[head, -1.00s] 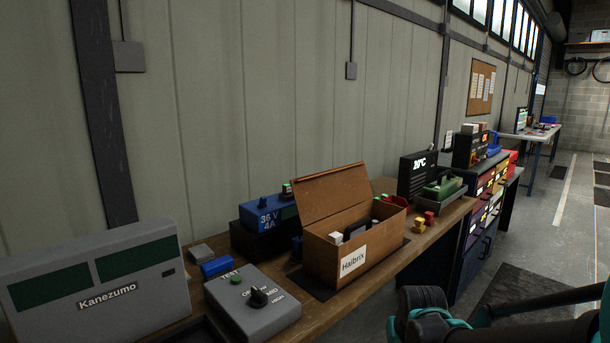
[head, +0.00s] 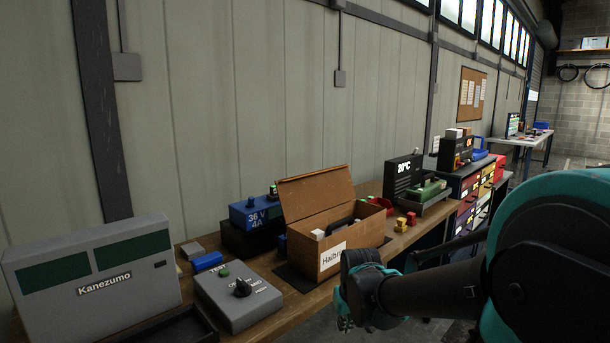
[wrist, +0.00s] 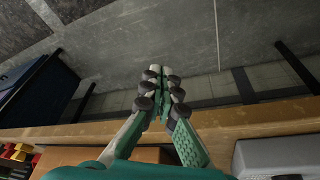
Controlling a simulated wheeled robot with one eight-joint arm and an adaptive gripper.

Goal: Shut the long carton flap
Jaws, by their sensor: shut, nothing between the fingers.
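The carton (head: 325,259) is an open brown box labelled "Haibrix" on the workbench. Its long flap (head: 316,193) stands up from the back edge, leaning backward toward the wall. Several items show inside the carton, partly hidden by its walls. My gripper (head: 343,321) is shut and empty, in front of the carton's lower right corner and apart from the flap. My forearm hides part of the bench's front edge. In the wrist view my gripper (wrist: 162,76) points out past the bench edge over the floor. A strip of brown carton (wrist: 85,156) shows at the bottom there.
A grey test box (head: 238,300) and a grey Kanezumo unit (head: 95,300) stand left of the carton. A blue power supply (head: 254,211) stands behind it to the left. The wall is close behind.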

